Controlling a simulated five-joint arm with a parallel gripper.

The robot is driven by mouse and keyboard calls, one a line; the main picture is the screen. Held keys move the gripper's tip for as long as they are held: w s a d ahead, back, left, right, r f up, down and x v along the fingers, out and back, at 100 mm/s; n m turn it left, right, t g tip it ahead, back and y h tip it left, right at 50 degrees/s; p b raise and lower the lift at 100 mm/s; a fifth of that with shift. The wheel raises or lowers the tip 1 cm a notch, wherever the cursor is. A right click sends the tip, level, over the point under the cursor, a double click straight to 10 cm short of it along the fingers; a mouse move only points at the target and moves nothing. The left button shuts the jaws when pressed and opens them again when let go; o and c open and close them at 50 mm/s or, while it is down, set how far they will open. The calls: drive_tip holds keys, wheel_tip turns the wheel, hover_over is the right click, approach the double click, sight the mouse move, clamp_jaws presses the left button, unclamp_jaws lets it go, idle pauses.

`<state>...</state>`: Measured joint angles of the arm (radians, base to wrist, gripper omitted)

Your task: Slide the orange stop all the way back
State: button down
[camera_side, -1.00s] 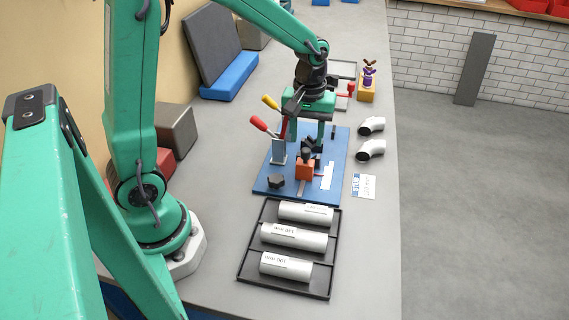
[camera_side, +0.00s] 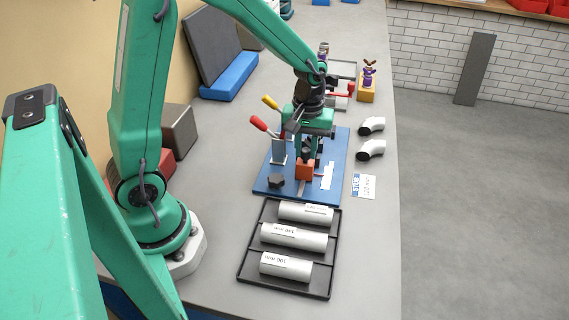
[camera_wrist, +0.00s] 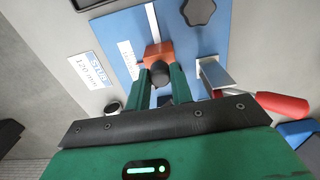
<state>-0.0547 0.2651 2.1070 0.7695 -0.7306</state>
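The orange stop (camera_side: 304,170) is a small block with a dark round knob on top. It sits on the blue plate (camera_side: 265,186), on a pale rail. In the wrist view the orange stop (camera_wrist: 158,53) is just beyond my fingertips, with its black knob (camera_wrist: 160,76) between them. My gripper (camera_side: 309,152) is lowered from above over the stop, fingers pointing down. In the wrist view the two green fingers of my gripper (camera_wrist: 161,72) flank the knob closely and appear shut on it. My gripper hides part of the stop in the side view.
A black tray (camera_side: 241,270) with grey tubes lies in front of the plate. A red-handled lever (camera_side: 259,123), a yellow-handled lever (camera_side: 270,102) and a black star knob (camera_side: 276,181) stand beside the stop. Two pipe elbows (camera_side: 371,149) and a label card (camera_side: 364,187) lie right.

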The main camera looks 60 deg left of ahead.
drive_tip(key=shift+s+d, duration=1.75)
drive_tip(key=shift+d, duration=0.05)
drive_tip(key=c, duration=1.2)
unclamp_jaws()
drive_tip(key=shift+c, duration=0.2)
wheel_tip(320, 180, up, 8)
